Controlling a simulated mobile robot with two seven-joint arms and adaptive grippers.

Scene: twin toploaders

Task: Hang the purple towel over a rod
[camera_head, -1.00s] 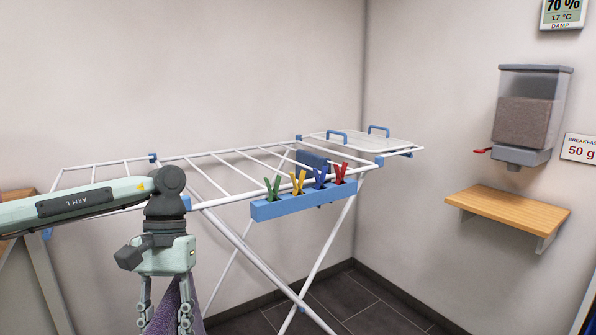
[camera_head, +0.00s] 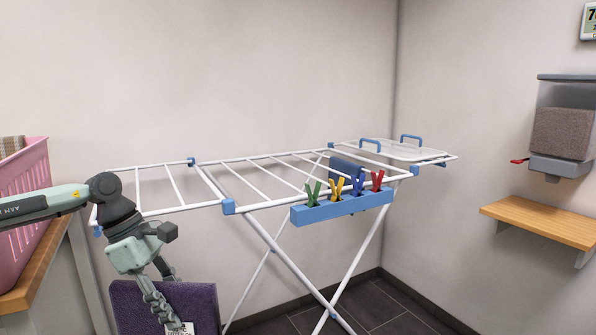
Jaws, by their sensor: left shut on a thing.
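The purple towel (camera_head: 207,301) hangs from my left gripper (camera_head: 168,300) at the lower left, with a white label on its front; its lower part is cut off by the frame. The gripper is shut on the towel, below and in front of the drying rack's left part. My right gripper is not in view.
A blue peg holder (camera_head: 342,208) with coloured pegs is on the rack's front edge. A clear tray with blue handles (camera_head: 400,151) rests at its right end. A pink basket (camera_head: 24,225) stands on a wooden top at left. A wooden shelf (camera_head: 545,223) and dispenser (camera_head: 562,130) are on the right wall.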

